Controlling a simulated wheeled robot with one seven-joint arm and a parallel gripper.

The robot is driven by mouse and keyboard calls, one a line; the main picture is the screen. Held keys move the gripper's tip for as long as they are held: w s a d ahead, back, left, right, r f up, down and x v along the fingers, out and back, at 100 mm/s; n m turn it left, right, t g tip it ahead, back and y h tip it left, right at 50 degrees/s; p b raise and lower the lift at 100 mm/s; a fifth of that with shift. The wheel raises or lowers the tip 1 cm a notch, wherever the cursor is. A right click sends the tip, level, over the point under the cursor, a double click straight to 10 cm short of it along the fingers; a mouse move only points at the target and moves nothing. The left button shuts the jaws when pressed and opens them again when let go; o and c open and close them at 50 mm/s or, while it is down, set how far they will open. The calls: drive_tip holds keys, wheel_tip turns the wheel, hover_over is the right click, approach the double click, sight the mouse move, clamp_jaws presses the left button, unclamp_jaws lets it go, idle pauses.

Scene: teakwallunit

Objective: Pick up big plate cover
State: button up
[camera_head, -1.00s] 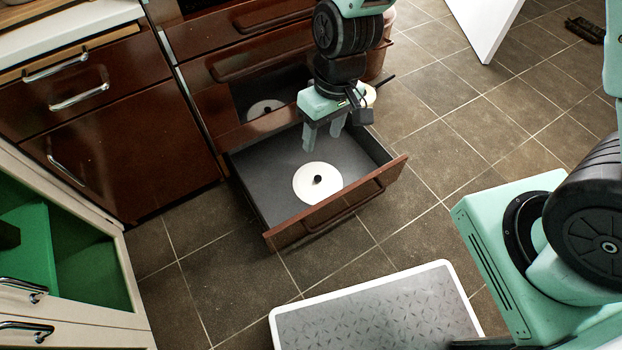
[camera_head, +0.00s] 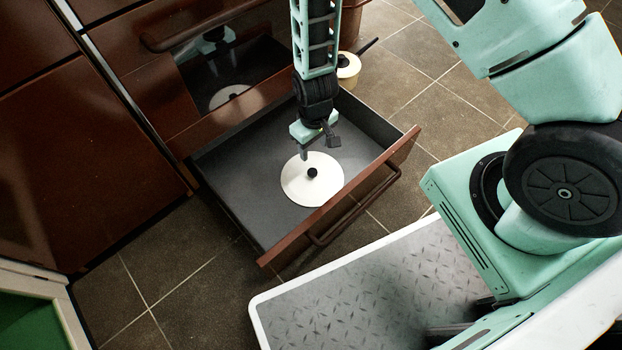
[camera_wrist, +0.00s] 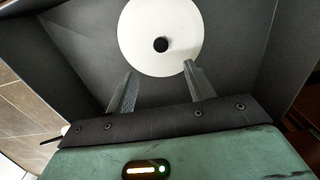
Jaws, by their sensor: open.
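The big plate cover (camera_head: 313,186) is a round white disc with a small black knob at its centre. It lies in the dark grey floor of an open drawer (camera_head: 245,193). In the wrist view the cover (camera_wrist: 140,50) lies just beyond my fingertips, its knob ahead of and between the fingers. My gripper (camera_head: 304,155) is above the drawer at the cover's far edge, pointing down. In the wrist view my gripper (camera_wrist: 159,68) is open with nothing between its fingers. The right fingertip overlaps the cover's edge in the picture; whether it touches, I cannot tell.
The drawer's brown front panel (camera_head: 345,198) with its handle stands on the near side. Brown cabinet fronts (camera_head: 85,150) rise at left. A small pale pot (camera_head: 347,68) with a dark handle is on the floor behind the drawer. Tiled floor is clear at lower left.

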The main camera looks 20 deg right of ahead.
drive_tip(key=b, duration=0.4)
hover_over(312, 171)
drive_tip(key=f, duration=0.8)
drive_tip(key=shift+s, duration=0.25)
wheel_tip(312, 171, down, 5)
drive_tip(key=b, duration=0.4)
drive_tip(key=shift+w+f+b, duration=0.15)
drive_tip(key=shift+b, duration=0.2)
drive_tip(key=shift+c, duration=0.3)
drive_tip(key=c, duration=1.1)
